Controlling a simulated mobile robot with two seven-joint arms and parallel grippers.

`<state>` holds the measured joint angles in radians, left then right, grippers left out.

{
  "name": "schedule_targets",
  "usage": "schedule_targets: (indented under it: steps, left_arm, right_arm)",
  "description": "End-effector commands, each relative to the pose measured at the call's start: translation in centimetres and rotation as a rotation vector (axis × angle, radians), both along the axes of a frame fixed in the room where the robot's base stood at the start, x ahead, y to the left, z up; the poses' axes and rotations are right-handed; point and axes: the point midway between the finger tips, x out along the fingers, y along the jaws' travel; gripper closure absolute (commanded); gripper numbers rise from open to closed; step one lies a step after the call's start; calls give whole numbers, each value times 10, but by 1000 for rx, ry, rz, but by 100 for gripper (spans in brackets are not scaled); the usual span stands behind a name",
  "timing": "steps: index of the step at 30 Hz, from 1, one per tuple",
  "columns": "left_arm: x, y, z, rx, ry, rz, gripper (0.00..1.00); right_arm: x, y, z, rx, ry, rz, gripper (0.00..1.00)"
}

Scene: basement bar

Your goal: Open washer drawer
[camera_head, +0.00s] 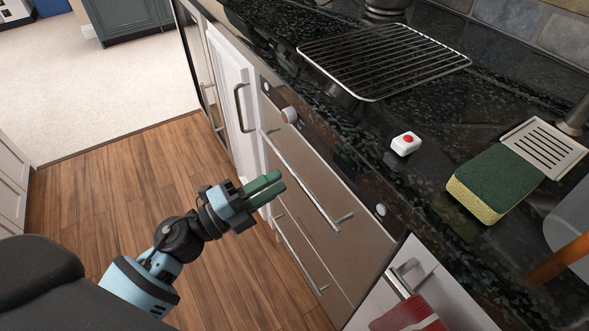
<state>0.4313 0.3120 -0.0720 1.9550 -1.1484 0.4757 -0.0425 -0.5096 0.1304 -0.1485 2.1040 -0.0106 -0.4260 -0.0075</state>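A stainless steel appliance front with two stacked drawers is set under the counter. The upper washer drawer (333,192) has a long bar handle (308,185) and looks closed. The lower drawer (292,262) has its own bar handle and also looks closed. My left gripper (281,180) comes in from the lower left and hangs in front of the drawers, its green fingers pointing at the front. The fingers lie close together with nothing seen between them, and from this angle I cannot tell if they are open. No handle is held. My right gripper is out of view.
The black counter holds a wire rack (385,58), a white tablet with a red dot (405,143) and a sponge (490,185). A white cabinet (232,105) adjoins on the left; a red towel (408,315) hangs at the right. The wood floor (120,190) is clear.

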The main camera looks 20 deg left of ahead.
Motion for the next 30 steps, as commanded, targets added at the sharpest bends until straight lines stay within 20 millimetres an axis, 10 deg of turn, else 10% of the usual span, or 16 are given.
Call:
schedule_targets:
  steps: [22, 30]
  left_arm:
    - [41, -32, 10, -2, 1, 1, 71]
    - [41, -32, 10, -2, 1, 1, 100]
  right_arm:
    - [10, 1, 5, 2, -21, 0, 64]
    - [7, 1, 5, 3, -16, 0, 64]
